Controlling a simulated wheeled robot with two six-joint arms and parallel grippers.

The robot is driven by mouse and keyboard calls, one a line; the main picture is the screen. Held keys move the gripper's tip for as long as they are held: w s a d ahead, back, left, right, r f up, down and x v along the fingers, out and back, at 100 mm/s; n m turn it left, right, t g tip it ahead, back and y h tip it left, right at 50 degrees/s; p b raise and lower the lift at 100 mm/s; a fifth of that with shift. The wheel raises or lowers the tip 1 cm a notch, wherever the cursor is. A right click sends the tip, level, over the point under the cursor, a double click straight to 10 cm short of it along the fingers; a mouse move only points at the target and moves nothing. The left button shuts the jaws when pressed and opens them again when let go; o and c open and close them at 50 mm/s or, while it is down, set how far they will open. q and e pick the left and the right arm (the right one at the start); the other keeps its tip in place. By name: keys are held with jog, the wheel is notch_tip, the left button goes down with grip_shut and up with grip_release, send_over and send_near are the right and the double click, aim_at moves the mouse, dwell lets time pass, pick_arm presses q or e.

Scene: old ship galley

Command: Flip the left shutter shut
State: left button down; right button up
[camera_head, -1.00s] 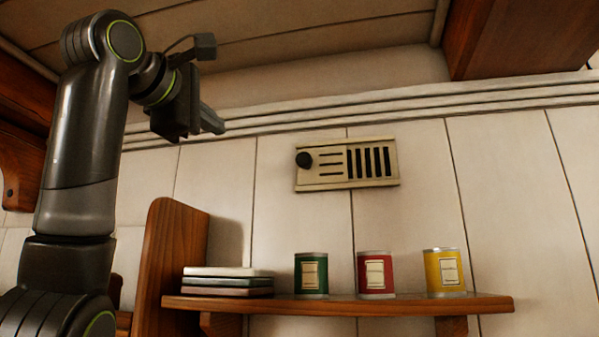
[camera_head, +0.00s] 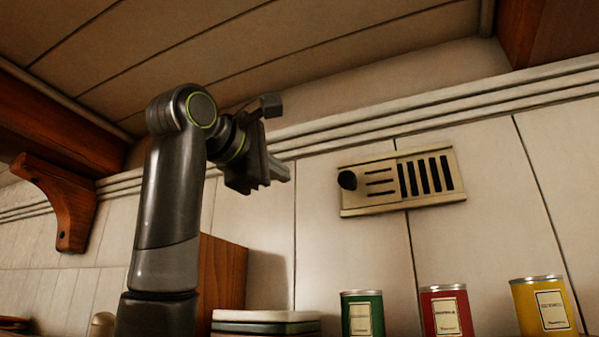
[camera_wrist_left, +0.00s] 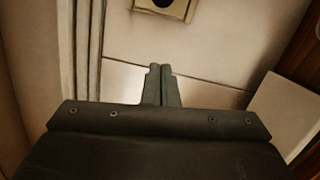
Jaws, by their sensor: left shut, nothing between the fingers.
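A cream vent panel (camera_head: 402,180) is fixed to the wall. Its left half, the part that looks like the shutter (camera_head: 373,183), has short thin slits and a dark round knob (camera_head: 347,180) at its left end. Its right half shows several wide dark upright slots. The panel's end also shows at the top edge of the wrist view (camera_wrist_left: 172,10), mostly cut off. My left gripper (camera_head: 285,172) is shut and empty, left of the knob and apart from it. Its closed fingertips (camera_wrist_left: 160,69) point towards the panel in the wrist view. My right gripper is not in view.
Below the panel stand a green can (camera_head: 362,313), a red can (camera_head: 447,311) and a yellow can (camera_head: 545,306). A stack of flat items (camera_head: 265,323) lies left of them, by a wooden upright (camera_head: 222,270). A wooden bracket (camera_head: 62,205) is at left. Wall between gripper and knob is clear.

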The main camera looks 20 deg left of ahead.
pick_arm(q)
jog(key=w+d+r+p, duration=0.1)
jog(key=w+d+p, duration=0.4)
jog(key=w+p, duration=0.3)
jog(key=shift+w+d, duration=0.35)
jog(key=shift+w, duration=0.2)
jog(key=shift+a, duration=0.2)
jog(key=shift+f, duration=0.1)
